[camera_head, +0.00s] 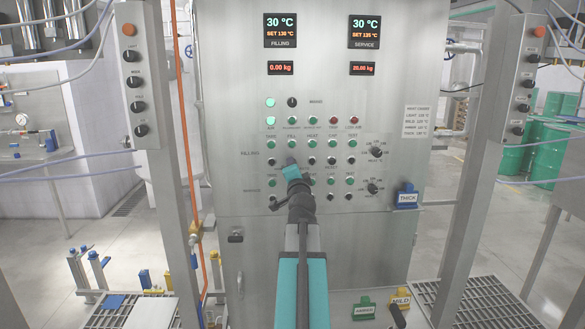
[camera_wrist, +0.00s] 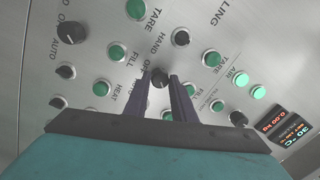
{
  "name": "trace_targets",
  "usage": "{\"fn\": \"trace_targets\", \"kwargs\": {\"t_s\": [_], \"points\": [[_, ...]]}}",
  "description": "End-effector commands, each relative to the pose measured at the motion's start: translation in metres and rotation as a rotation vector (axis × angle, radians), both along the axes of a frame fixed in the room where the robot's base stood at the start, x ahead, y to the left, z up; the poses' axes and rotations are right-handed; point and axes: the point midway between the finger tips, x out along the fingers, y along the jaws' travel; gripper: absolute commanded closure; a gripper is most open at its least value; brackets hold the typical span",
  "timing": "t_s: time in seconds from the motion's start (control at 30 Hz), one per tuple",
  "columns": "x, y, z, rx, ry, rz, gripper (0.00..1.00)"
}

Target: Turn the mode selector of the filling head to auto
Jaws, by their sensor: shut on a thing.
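The steel filling panel (camera_head: 225,220) shows rows of green buttons and small black selector knobs, with a row labelled FILLING. My gripper (camera_head: 290,164) reaches up to the second place of the lower filling row and hides the knob there. In the wrist view, the two dark fingers of my gripper (camera_wrist: 161,80) are closed on both sides of a black selector knob (camera_wrist: 160,74). HAND and OFF lettering shows close to this knob. Its pointer direction is hidden by the fingers. Another black knob (camera_wrist: 180,37) sits beside it, clear of the fingers.
A larger black knob (camera_wrist: 70,32) and several green buttons (camera_wrist: 135,9) surround the fingers. The displays (camera_head: 280,31) read 30 °C for filling and service. Grey posts with control boxes (camera_head: 131,75) stand left and right. A blue THICK tag (camera_head: 407,198) hangs at the panel's right.

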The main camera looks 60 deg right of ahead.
Motion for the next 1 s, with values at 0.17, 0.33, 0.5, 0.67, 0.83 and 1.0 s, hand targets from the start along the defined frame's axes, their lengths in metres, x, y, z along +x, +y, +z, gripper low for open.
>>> {"fn": "trace_targets", "kwargs": {"t_s": [0.17, 0.33, 0.5, 0.67, 0.83, 1.0], "points": [[-0.001, -0.002, 0.005, -0.007, -0.008, -0.006, 0.99], [-0.001, -0.002, 0.005, -0.006, -0.007, -0.006, 0.68], [-0.001, -0.001, 0.003, -0.005, -0.004, -0.004, 0.58], [-0.001, -0.001, 0.002, -0.004, -0.003, -0.003, 0.58], [-0.002, 0.002, 0.001, -0.004, -0.002, -0.003, 0.58], [-0.008, 0.009, 0.000, -0.004, -0.002, -0.003, 0.58]]}}
